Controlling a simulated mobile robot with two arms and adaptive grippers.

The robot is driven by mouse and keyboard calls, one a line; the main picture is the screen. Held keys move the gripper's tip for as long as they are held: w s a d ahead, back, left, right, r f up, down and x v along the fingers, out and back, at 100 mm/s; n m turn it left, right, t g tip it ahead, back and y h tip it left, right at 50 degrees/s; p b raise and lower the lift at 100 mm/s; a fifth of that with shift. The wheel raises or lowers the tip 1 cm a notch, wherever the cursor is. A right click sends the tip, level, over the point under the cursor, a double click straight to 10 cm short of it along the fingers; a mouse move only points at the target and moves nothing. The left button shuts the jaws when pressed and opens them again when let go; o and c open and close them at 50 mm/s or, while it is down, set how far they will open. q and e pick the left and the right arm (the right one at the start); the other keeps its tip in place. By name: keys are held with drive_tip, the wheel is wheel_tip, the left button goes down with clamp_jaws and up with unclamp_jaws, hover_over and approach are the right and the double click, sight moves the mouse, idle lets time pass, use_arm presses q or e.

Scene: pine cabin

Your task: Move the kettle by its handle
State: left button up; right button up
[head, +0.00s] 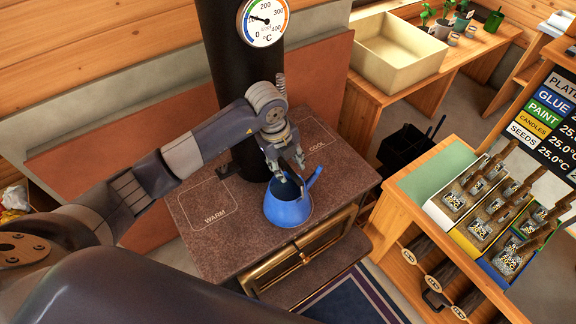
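A blue kettle (288,210) stands upright on the dark speckled stove top (205,255), near its front edge and between the marked WARM and COOL areas. Its spout points up and to the right. My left gripper (290,171) is right above the kettle, pointing down, with its fingers apart at the kettle's top. The kettle's handle is mostly hidden by the gripper, so I cannot tell whether the fingers touch it. My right gripper is not in view.
A black stove pipe (225,60) with a temperature gauge (263,20) rises behind the gripper. A wooden bench (412,215) with trays of brushes stands at the right. A cream sink (398,55) is at the back. The COOL side of the stove top is clear.

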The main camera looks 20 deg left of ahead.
use_arm(q)
wheel_tip(320, 180, up, 11)
drive_tip(key=s+a+b, duration=0.1)
drive_tip(key=s, duration=0.1)
drive_tip(key=shift+a+f+b, duration=0.2)
drive_tip(key=shift+b, duration=0.2)
